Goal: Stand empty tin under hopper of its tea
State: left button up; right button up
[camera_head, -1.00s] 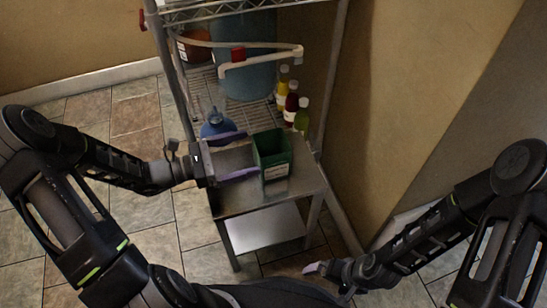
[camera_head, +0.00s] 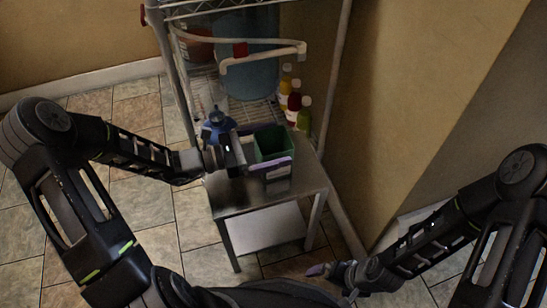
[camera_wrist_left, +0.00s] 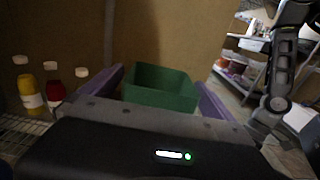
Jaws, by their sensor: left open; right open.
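A green open-topped tin (camera_head: 274,149) stands upright on a small metal table; its inside looks empty where visible. It also shows in the left wrist view (camera_wrist_left: 160,90). My left gripper (camera_head: 269,144) is open, with one purple finger across the near side of the tin and the other behind it. In the left wrist view the tin sits between the two fingers, with no clear contact visible. The near finger hides part of the tin's front. My right gripper (camera_head: 318,269) is open and empty at the bottom, away from the table. I cannot identify a tea hopper.
The metal table (camera_head: 300,182) has a bare right side and a lower shelf. Behind it a wire rack (camera_head: 255,109) holds a large blue container (camera_head: 248,75), a blue jug (camera_head: 217,123) and several coloured bottles (camera_head: 294,100). A tan wall (camera_head: 400,110) is close on the right.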

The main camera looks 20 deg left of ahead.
pick_arm(q)
jog(key=shift+d, duration=0.1)
jog(key=shift+c, duration=0.2)
dwell(0.4)
jog(key=c, duration=2)
jog(key=shift+r, duration=0.15)
notch_tip(320, 180, up, 10)
jog(key=p, duration=0.3)
jog(key=shift+p, duration=0.35)
